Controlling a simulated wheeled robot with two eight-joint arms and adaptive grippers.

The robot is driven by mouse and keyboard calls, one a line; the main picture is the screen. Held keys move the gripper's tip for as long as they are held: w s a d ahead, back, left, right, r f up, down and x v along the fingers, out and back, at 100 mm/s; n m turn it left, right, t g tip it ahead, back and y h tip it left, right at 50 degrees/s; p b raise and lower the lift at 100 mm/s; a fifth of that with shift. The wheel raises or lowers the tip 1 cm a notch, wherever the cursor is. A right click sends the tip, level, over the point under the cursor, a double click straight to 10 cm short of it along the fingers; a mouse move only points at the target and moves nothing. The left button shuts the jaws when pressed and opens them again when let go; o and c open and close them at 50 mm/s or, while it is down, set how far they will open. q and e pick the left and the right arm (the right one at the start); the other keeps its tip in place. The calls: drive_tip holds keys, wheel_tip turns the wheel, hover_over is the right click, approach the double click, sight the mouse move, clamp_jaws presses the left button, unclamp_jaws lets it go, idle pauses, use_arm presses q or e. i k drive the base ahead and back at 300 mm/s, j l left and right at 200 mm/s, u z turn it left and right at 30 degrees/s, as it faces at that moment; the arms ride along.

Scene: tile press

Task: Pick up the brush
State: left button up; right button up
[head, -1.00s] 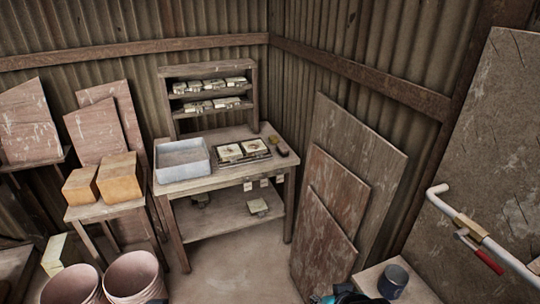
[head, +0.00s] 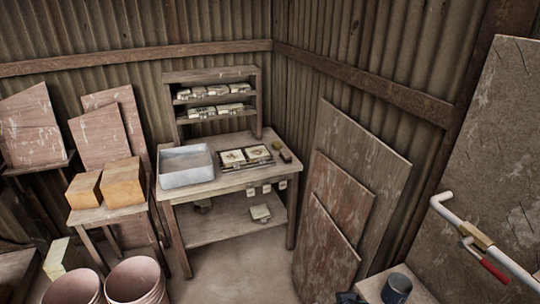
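A small brush-like item (head: 285,157) with a dark body lies at the right end of the wooden workbench (head: 230,184), just right of a dark tray (head: 232,166) holding two pale decorated tiles. A yellowish-brown piece (head: 277,145) sits directly behind it. At this size I cannot tell whether the two are parts of one brush. Neither of my grippers shows clearly. A small dark shape at the bottom edge, right of centre, may be part of my arm.
A grey metal basin (head: 186,178) stands on the bench's left. A small shelf (head: 212,74) with tiles rises behind. Boards (head: 325,225) lean right of the bench. Pink buckets (head: 137,279) stand front left. A dark cup (head: 396,289) and a pipe (head: 456,222) are at right.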

sight(285, 156)
drive_tip(key=i+u, duration=0.1)
drive_tip(key=i, duration=0.85)
drive_tip(key=i+u, duration=0.1)
drive_tip(key=i, duration=0.9)
drive_tip(key=i+u, duration=0.15)
drive_tip(key=i, duration=0.8)
